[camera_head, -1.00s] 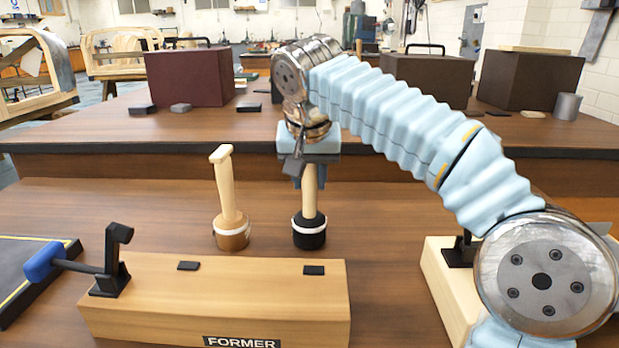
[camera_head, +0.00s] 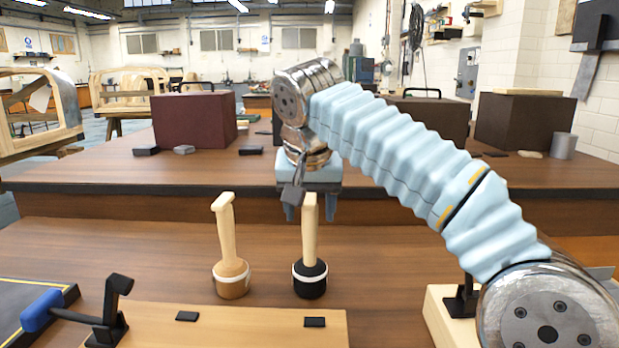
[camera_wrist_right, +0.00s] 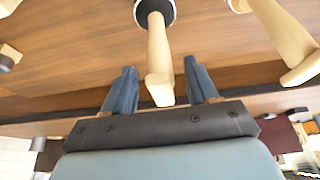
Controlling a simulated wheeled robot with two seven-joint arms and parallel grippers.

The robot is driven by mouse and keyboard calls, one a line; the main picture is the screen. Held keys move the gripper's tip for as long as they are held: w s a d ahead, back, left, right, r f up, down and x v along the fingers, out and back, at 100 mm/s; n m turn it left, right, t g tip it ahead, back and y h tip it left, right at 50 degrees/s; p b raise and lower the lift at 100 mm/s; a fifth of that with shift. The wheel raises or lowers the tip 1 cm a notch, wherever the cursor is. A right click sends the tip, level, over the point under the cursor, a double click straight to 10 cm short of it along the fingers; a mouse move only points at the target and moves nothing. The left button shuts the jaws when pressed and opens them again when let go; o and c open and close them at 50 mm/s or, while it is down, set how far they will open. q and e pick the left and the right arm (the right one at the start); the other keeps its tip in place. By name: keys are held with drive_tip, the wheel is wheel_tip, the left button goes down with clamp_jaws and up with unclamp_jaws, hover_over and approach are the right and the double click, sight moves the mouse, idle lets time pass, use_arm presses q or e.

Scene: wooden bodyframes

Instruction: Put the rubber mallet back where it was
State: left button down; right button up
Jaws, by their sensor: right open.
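The rubber mallet, with a black head banded in white (camera_head: 310,279) and a pale wooden handle (camera_head: 309,228), stands head down on the bench. My right gripper (camera_head: 310,215) is open above it, its fingers on either side of the handle's top end, apart from it. In the right wrist view the handle (camera_wrist_right: 158,55) lies between the two spread blue fingers (camera_wrist_right: 161,88), with a gap to each. A second mallet with a tan head (camera_head: 232,279) stands upright to the left. My left gripper is not in view.
A wooden former block (camera_head: 250,325) lies in front of the mallets. A blue-handled clamp (camera_head: 42,311) is at front left. A raised rear bench (camera_head: 120,178) carries dark boxes (camera_head: 195,120). Bench left of the tan mallet is clear.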

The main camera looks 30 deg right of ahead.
drive_tip(key=v, duration=0.7)
drive_tip(key=shift+r+p, duration=0.35)
drive_tip(key=shift+s+a, duration=0.1)
